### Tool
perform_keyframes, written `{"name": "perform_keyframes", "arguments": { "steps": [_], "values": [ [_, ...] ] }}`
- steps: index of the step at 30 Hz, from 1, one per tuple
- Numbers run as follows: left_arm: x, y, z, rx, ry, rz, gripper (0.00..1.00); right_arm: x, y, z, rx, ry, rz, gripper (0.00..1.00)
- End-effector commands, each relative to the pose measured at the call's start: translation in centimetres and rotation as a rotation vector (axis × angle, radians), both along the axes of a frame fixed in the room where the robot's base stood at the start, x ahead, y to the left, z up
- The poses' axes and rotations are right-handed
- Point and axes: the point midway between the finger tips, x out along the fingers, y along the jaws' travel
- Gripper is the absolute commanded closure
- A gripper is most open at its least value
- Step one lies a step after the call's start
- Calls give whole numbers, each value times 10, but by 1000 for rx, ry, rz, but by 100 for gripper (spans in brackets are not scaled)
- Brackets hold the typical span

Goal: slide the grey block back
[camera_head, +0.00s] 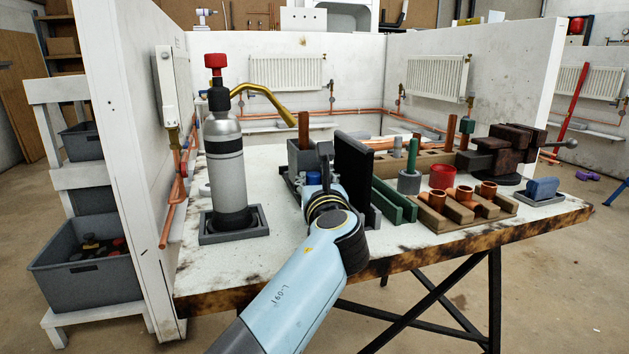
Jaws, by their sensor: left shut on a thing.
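The grey block (298,158) stands on the white table, left of a tall dark upright panel (352,165). A brown upright piece (304,132) shows at its top. My left gripper (322,165) reaches in from the front and is shut at the block's front right side. The gripper and its wrist hide the block's lower front and the exact contact. My right gripper is not in view.
A torch bottle (226,160) stands in a grey tray on the left. Green rails (396,200), a red ring (442,177), a wooden rack (450,215) with copper fittings and a vise (500,155) fill the right. Bare table lies between the bottle and my gripper.

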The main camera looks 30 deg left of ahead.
Motion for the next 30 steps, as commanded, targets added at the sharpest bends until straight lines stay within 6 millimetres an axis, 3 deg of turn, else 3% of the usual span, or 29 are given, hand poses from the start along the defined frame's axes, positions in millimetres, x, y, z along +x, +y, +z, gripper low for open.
{"name": "perform_keyframes", "arguments": {
  "steps": [5, 15, 25, 26, 30],
  "values": [
    [5, 5, 0, 4, 1, -1, 100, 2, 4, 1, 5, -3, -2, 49],
    [30, 35, 0, 4, 2, -1, 100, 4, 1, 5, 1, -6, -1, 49],
    [32, 37, 1, 3, 0, 0, 100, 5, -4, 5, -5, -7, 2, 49],
    [32, 37, 1, 3, -1, 0, 73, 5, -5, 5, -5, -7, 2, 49],
    [31, 37, 1, 3, 0, 0, 55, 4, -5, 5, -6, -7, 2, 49]
  ]
}}
